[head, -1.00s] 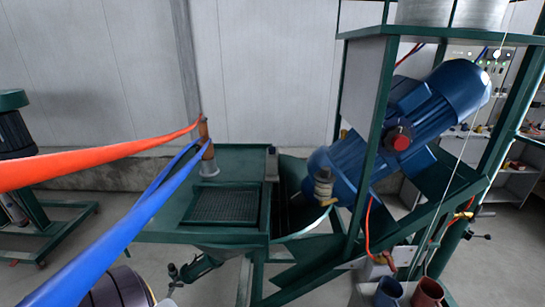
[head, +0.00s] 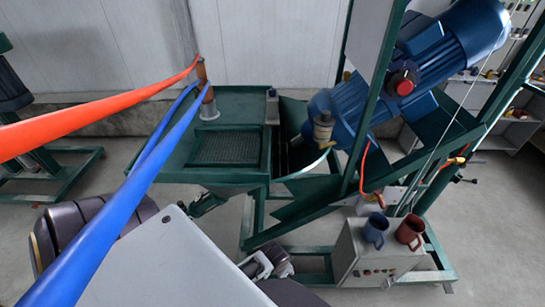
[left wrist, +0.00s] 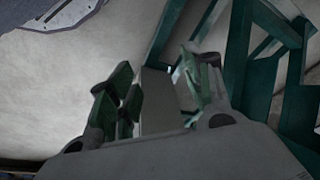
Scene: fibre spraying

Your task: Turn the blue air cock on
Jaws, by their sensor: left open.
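I cannot pick out the blue air cock with certainty in either view. The blue hose (head: 140,180) and orange hose (head: 100,112) run from the left to a brown upright fitting (head: 205,85) on the green machine (head: 240,110). My left gripper shows in the left wrist view (left wrist: 158,92). Its two green-and-grey fingers are apart, with nothing seen held between them, and a pale box-like face lies behind the gap.
A blue motor (head: 420,70) leans on the green frame at the right. A grey control box (head: 375,258) with buttons bears a blue mug (head: 375,230) and a red-brown mug (head: 410,231). Green frame bars (left wrist: 250,85) stand close to the right of the left gripper.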

